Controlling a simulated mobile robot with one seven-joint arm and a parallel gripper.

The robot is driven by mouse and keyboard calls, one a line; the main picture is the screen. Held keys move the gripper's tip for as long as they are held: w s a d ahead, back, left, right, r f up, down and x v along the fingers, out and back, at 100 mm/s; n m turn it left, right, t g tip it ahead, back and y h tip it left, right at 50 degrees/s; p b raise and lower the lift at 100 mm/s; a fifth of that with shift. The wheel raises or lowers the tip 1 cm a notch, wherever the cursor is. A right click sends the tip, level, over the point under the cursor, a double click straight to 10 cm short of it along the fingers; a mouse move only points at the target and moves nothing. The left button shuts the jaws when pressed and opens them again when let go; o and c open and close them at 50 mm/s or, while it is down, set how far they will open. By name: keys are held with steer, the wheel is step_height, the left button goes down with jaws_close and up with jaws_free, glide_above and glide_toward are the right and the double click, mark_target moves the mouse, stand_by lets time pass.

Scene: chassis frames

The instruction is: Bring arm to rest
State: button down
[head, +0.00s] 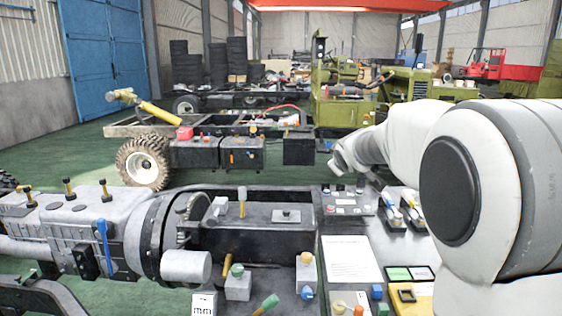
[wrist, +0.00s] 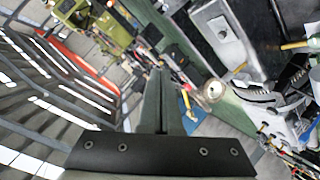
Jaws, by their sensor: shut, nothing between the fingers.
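My white arm (head: 490,180) fills the right side of the head view, bent, with its far links reaching left above the bench. My gripper (wrist: 160,75) shows in the wrist view as two dark fingers pressed together, with nothing between them. It points out over the workshop, clear of any surface as far as I can see. In the head view the fingers cannot be made out; the far end of the arm ends near the bench's back edge. The wrist view is tilted, with the roof along its left side.
A grey gearbox assembly (head: 110,235) lies along the front left. The bench at right holds a white sheet (head: 352,259), trays of tools (head: 403,209) and small coloured parts. A vehicle chassis (head: 225,152) and a green truck (head: 340,105) stand beyond. Green floor lies between.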

steer(key=s+d+m+g, duration=0.2)
steer(key=s+m+g, duration=0.15)
steer(key=s, duration=1.65)
steer(key=s+a+f+m+g, duration=0.1)
steer(key=s+f, duration=0.2)
steer(key=s, duration=0.4)
steer(key=s+a+f+m+g, duration=0.1)
steer(key=s+f, duration=0.2)
steer(key=s, duration=0.4)
steer(key=s+a+f+m+g+y, duration=0.1)
steer(key=s+f+m, duration=0.1)
steer(key=s, duration=0.5)
steer(key=shift+s+f+g, duration=0.35)
steer(key=shift+f, duration=0.05)
